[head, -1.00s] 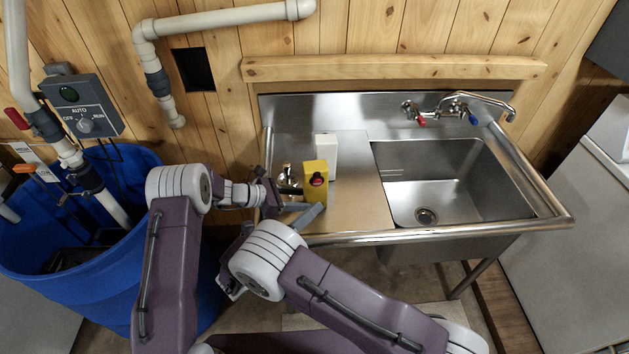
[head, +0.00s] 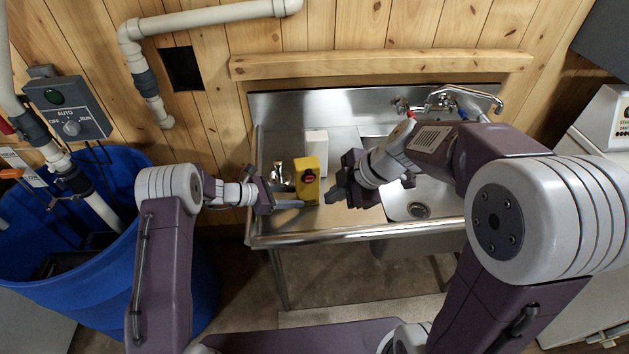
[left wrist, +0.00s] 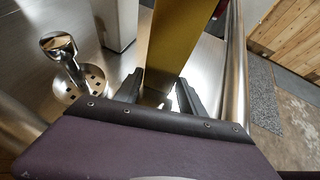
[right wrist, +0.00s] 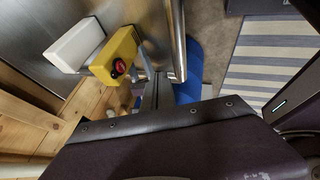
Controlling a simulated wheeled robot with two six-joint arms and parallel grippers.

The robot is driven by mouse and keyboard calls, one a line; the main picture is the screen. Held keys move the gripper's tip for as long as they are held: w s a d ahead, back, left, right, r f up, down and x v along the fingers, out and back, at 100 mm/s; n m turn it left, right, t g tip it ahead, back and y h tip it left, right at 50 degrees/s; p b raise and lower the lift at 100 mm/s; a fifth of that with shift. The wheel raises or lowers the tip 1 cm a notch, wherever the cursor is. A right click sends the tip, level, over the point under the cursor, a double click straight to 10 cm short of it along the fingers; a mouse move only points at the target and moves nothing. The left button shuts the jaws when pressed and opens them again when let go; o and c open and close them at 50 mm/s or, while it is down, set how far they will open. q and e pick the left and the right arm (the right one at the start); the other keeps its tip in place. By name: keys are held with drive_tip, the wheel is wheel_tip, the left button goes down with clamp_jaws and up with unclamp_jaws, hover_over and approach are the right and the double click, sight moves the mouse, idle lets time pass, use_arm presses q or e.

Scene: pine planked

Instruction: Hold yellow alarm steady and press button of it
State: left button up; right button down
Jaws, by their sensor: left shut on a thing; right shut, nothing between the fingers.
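The yellow alarm (head: 304,164) is an upright yellow box on the steel drainboard, with a dark-ringed red button on its face. My left gripper (head: 290,202) is shut on the alarm's lower part; the left wrist view shows its fingers (left wrist: 160,92) on either side of the yellow body (left wrist: 180,40). My right gripper (head: 336,192) is shut and empty, just right of the alarm and apart from it. In the right wrist view the alarm (right wrist: 104,63) and red button (right wrist: 119,66) lie left of the closed fingertips (right wrist: 151,88).
A white box (head: 316,140) stands just behind the alarm. A chrome fixture (head: 277,174) is to its left. The steel sink basin (head: 408,200) lies right, partly behind my right arm, with a faucet (head: 440,103) above. A blue barrel (head: 190,270) stands at left.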

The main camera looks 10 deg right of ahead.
sight(309, 180)
drive_tip(key=shift+w+d+r+m+t, duration=0.3)
drive_tip(key=shift+w+d+r+t, duration=0.1)
drive_tip(key=shift+r, duration=0.15)
drive_tip(key=shift+w+d+r+m+t, duration=0.3)
drive_tip(key=shift+w+r+t, duration=0.1)
drive_tip(key=shift+r, duration=0.15)
use_arm(q)
drive_tip(key=shift+w, duration=0.1)
use_arm(e)
drive_tip(key=w+a+f, duration=0.4)
drive_tip(key=w+f, duration=0.4)
drive_tip(key=shift+w+a, duration=0.15)
drive_tip(key=shift+a, duration=0.2)
